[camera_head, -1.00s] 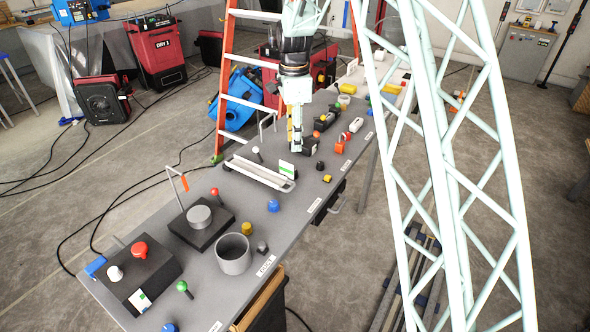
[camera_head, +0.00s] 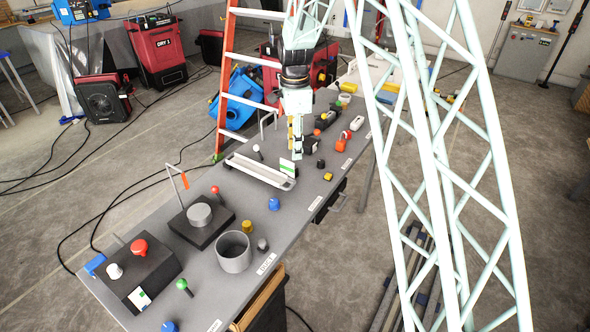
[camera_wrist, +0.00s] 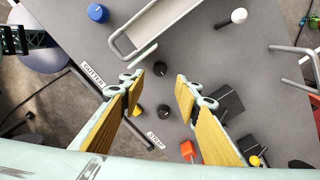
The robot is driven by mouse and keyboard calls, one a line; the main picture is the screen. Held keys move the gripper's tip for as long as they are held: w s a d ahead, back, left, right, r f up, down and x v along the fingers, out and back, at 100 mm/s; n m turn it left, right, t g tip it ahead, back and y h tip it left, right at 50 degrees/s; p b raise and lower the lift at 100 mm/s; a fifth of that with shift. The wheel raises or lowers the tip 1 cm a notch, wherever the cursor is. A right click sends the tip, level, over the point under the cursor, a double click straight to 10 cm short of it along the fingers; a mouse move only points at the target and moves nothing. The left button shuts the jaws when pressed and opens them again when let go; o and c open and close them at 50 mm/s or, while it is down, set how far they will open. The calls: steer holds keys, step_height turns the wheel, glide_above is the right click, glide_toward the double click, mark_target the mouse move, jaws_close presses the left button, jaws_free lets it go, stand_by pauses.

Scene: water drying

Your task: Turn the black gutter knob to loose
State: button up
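A round black knob (camera_wrist: 160,68) stands on the bench near the end of the pale gutter channel (camera_wrist: 165,22) in the wrist view. A second black knob (camera_wrist: 163,110) stands nearer the STRAP label; it also shows in the head view (camera_head: 320,163). I cannot tell for certain which is the gutter knob; the first is closer to the channel. My gripper (camera_wrist: 160,84) is open and empty. Its yellow-padded fingers lie on either side of the first knob in the picture; the height gap is unclear. In the head view my gripper (camera_head: 296,152) hangs by the channel's right end.
A green-and-white card (camera_head: 287,168) stands at the channel's end. A blue knob (camera_wrist: 97,13), a yellow knob (camera_head: 328,177) and a white-tipped lever (camera_wrist: 238,16) are close by. Orange (camera_wrist: 187,149) and dark blocks lie on the strap side. The GUTTER label (camera_wrist: 93,75) marks the bench edge.

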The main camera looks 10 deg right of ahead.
steer(key=shift+f+b, duration=0.7)
steer(key=shift+f, duration=4.05)
steer(key=shift+c, duration=0.7)
steer(key=c, duration=0.7)
